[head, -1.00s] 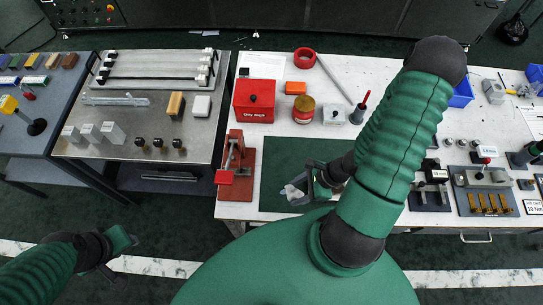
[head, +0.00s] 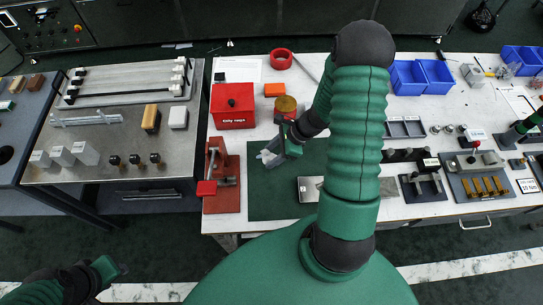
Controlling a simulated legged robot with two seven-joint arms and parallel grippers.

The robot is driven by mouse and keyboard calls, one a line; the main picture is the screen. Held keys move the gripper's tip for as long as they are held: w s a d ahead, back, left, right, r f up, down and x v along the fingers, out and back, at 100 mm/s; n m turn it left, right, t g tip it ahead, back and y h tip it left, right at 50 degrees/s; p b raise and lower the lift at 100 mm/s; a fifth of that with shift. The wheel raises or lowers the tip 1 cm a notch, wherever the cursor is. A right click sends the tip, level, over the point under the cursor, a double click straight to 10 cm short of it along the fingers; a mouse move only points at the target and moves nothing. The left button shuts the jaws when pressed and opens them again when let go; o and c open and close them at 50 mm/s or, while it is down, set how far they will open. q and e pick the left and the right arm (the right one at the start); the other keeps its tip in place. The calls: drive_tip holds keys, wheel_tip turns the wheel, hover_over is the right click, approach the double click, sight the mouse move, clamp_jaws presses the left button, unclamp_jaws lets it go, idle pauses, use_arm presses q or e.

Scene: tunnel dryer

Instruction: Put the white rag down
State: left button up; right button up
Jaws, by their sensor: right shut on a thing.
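The white rag (head: 267,157) is a small pale bundle at the tip of my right gripper (head: 278,149). That gripper is shut on it, over the back part of the dark green mat (head: 268,199). Whether the rag touches the mat is unclear. A red bin labelled "Oily rags" (head: 232,104) stands just behind and to the left of the rag. My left gripper (head: 113,270) is low at the left, over the floor and away from the tables; its jaws are too unclear to read.
A red clamp device (head: 220,180) stands left of the mat. A brass-coloured tin (head: 286,104), an orange block (head: 274,89) and a red tape roll (head: 281,58) lie behind the gripper. My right arm hides part of the table. Blue bins (head: 437,74) stand at the back right.

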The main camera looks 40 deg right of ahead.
sight(276, 155)
drive_tip(key=f, duration=0.3)
drive_tip(key=shift+w+d+f, duration=0.1)
drive_tip(key=shift+w+f, duration=0.15)
drive_tip(key=shift+f, duration=0.1)
drive_tip(key=o, duration=1.2)
